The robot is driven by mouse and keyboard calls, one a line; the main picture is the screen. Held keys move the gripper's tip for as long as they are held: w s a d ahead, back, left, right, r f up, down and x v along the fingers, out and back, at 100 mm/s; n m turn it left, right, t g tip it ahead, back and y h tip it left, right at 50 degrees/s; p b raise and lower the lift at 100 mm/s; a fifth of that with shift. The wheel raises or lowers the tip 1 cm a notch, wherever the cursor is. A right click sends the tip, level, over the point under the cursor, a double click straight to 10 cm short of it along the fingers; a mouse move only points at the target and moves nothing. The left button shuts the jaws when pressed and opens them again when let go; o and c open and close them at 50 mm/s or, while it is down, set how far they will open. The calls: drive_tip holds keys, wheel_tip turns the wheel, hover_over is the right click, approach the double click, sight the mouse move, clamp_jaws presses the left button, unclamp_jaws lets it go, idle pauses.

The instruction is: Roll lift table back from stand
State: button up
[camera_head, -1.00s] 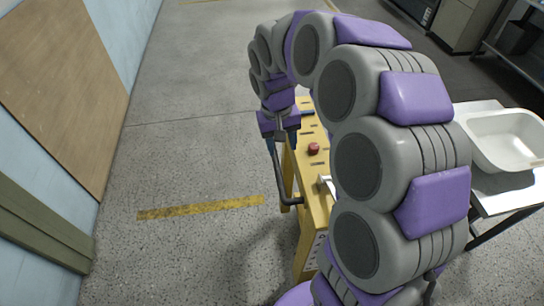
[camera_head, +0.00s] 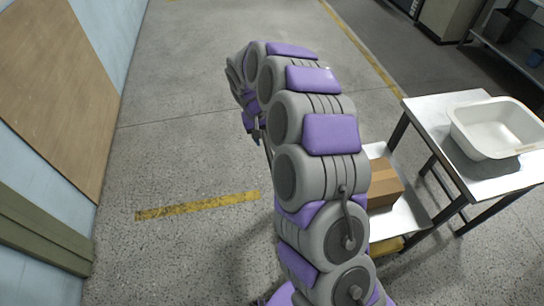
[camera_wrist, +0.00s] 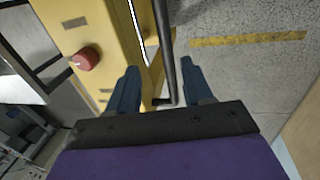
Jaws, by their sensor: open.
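The lift table's yellow body (camera_wrist: 90,30) with a red button (camera_wrist: 85,58) fills the left of the wrist view. Its dark handle bar (camera_wrist: 168,62) runs between the fingers of my gripper (camera_wrist: 160,66). The fingers are open, one on each side of the bar. In the head view my gripper (camera_head: 254,126) is small and partly hidden by my arm. My arm covers most of the lift table, and a low yellow part (camera_head: 388,247) shows to its right. The stand (camera_head: 420,108) is at the right, with a white tub shell (camera_head: 495,128) on it.
A cardboard box (camera_head: 383,184) rests on a low white surface (camera_head: 405,217) between my arm and the stand. A wall with a brown panel (camera_head: 55,90) is at left. Open floor with a yellow line (camera_head: 198,205) lies between. Shelving (camera_head: 510,50) stands at far right.

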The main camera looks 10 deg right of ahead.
sight(270, 158)
drive_tip(key=f, duration=0.3)
drive_tip(key=d+f+b, duration=0.1)
drive_tip(key=f, duration=0.6)
drive_tip(key=shift+d+f, duration=0.1)
drive_tip(key=shift+d, duration=0.05)
drive_tip(key=shift+d+f+b, duration=0.25)
drive_tip(key=shift+f+b, duration=0.05)
drive_tip(key=shift+f, duration=0.1)
drive_tip(key=shift+a, duration=0.6)
drive_tip(key=shift+c, duration=1.2)
drive_tip(key=shift+d, duration=0.4)
drive_tip(key=c, duration=0.5)
drive_tip(key=shift+a, duration=0.15)
clamp_jaws()
